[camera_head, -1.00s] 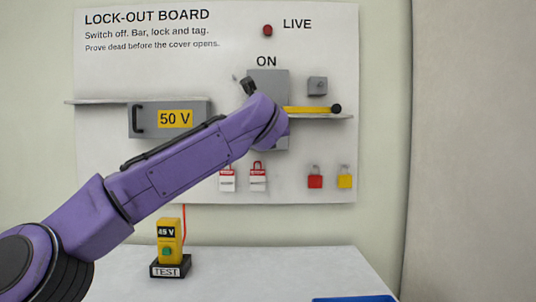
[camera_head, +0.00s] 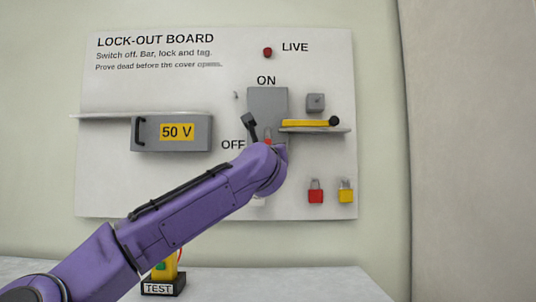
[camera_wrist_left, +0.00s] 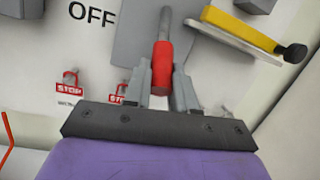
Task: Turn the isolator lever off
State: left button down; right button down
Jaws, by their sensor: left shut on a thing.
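The isolator is a grey box (camera_head: 268,100) on the lock-out board, with ON above it and OFF at its lower left. Its lever has a red grip (camera_wrist_left: 162,64) on a grey shank, seen in the left wrist view. My left gripper (camera_wrist_left: 163,84) is shut on the red grip, one finger on each side. My arm hides the fingers in the head view. The lever's exact angle is hard to tell. My right gripper is not in view.
A yellow bar with a black knob (camera_head: 308,123) lies on a small shelf right of the isolator. Red and yellow padlocks (camera_head: 316,193) hang lower right. Red STOP tags (camera_wrist_left: 70,84) hang nearby. A 50 V cover (camera_head: 172,133) is at left. A red lamp (camera_head: 267,52) marked LIVE is above. The TEST stand (camera_head: 163,285) is below.

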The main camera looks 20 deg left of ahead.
pick_arm(q)
jog(key=shift+r, duration=0.15)
jog(key=c, duration=0.9)
grip_release()
jog(key=b+v, duration=0.3)
jog(key=v, duration=0.7)
jog(key=shift+s+d, duration=0.1)
jog(key=shift+s, duration=0.1)
jog(key=shift+f, duration=0.2)
